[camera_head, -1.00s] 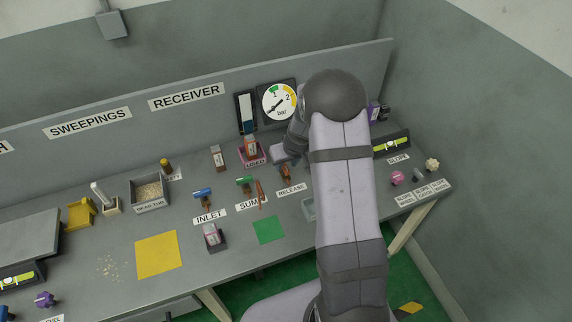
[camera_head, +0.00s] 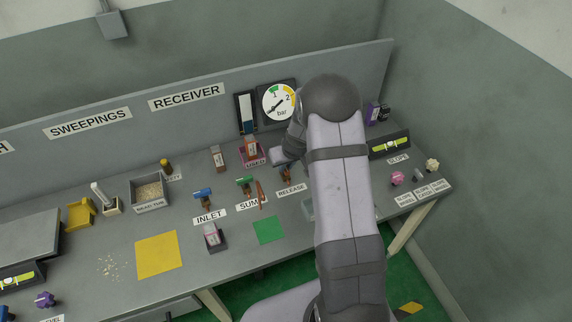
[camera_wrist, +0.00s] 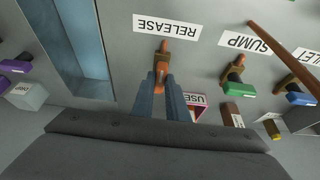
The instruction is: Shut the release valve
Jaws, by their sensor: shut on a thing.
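The release valve (camera_head: 286,179), a brown fitting with an orange handle, stands on the bench behind the RELEASE label (camera_head: 291,190). In the wrist view the valve (camera_wrist: 163,50) is at upper centre, with its orange handle (camera_wrist: 161,72) at the tips of my fingers. My gripper (camera_wrist: 162,80) is shut on this handle, its two blue-grey fingers on either side. In the head view my gripper (camera_head: 287,166) is at the valve, partly hidden by my arm. The handle's exact angle is hard to tell.
The sump valve (camera_head: 244,183) with a green handle and the inlet valve (camera_head: 203,195) with a blue handle stand to the left. A thin brown rod (camera_head: 260,194) lies by the SUMP label.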

